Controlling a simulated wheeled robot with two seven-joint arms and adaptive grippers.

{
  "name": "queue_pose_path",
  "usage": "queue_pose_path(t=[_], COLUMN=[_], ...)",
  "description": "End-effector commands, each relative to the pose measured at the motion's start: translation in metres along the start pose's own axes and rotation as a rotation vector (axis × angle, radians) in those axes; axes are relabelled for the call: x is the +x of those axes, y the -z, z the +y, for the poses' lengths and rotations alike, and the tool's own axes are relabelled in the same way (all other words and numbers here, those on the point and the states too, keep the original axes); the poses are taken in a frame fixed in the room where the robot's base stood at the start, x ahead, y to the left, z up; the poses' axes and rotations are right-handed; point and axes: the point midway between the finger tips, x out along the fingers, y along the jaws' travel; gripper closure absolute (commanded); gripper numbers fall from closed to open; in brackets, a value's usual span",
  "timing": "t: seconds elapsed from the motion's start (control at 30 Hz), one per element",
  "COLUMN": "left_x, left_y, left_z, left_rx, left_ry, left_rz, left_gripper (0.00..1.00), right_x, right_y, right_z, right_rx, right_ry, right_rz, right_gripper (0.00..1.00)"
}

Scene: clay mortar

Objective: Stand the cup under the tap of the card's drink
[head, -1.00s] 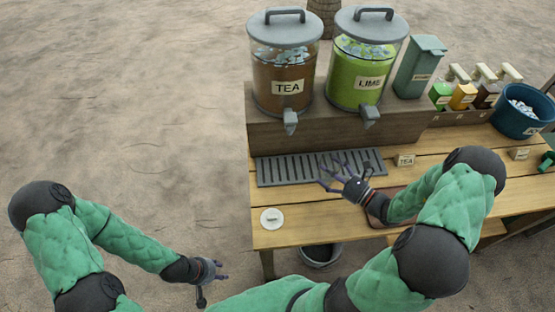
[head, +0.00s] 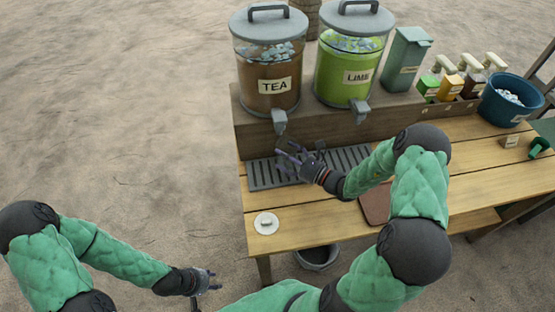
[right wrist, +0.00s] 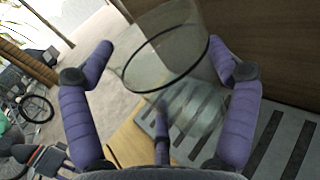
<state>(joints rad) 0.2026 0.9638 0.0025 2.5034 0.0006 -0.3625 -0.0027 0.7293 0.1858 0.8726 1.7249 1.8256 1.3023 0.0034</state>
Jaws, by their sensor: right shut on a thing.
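My right gripper (head: 290,160) is shut on a clear cup (right wrist: 180,60), which shows tilted between the purple fingers in the right wrist view. In the head view the cup is hard to make out. That gripper is over the drip tray (head: 262,180), below and slightly right of the tap (head: 279,122) of the TEA dispenser (head: 270,85). The LIME dispenser (head: 345,72) stands to the right with its tap (head: 359,112). The TEA card on the table is hidden by my right arm. My left gripper (head: 211,281) is open and empty, off the table at lower left.
A white round lid-like piece (head: 266,223) lies at the table's front left corner. A brown mat (head: 376,207) lies beside my right arm. A grey-green box (head: 406,60), several pump bottles and a blue tub (head: 495,103) stand along the back. A dark bin (head: 317,256) is below the table edge.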

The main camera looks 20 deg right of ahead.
Motion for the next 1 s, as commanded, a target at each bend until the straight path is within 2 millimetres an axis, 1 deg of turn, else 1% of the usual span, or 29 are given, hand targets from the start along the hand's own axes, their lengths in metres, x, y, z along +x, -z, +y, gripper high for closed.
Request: queue_pose_path(t=[0.03, 0.1, 0.23, 0.37, 0.5, 0.6, 0.87, 1.0], left_x=[0.004, 0.006, 0.007, 0.011, 0.022, 0.027, 0.025, 0.027], left_y=[0.000, 0.000, 0.000, 0.001, 0.001, 0.001, 0.001, 0.001], left_z=[-0.001, -0.002, -0.003, -0.004, -0.008, -0.009, -0.009, -0.010], left_rx=[0.000, 0.000, 0.000, 0.000, 0.000, 0.000, 0.000, 0.000], left_ry=[0.000, 0.000, 0.000, 0.000, 0.000, 0.000, 0.000, 0.000], left_rz=[0.000, 0.000, 0.000, 0.000, 0.000, 0.000, 0.000, 0.000], left_gripper=[0.60, 0.60, 0.60, 0.60, 0.60, 0.60, 0.60, 0.60], right_x=[0.011, 0.020, 0.029, 0.031, 0.030, 0.030, 0.030, 0.030], right_y=[0.001, 0.001, 0.000, 0.007, 0.027, 0.037, 0.035, 0.039], right_z=[0.001, 0.001, 0.000, 0.000, 0.001, 0.001, 0.001, 0.001], right_rx=[-0.001, -0.002, -0.002, 0.000, 0.002, 0.000, -0.001, -0.001], right_ry=[-0.004, -0.003, 0.000, 0.001, 0.001, 0.001, 0.001, 0.001], right_rz=[-0.002, -0.001, -0.001, 0.000, 0.001, 0.001, 0.000, 0.000], right_gripper=[0.53, 0.53, 0.53, 0.53, 0.53, 0.53, 0.53, 0.53])
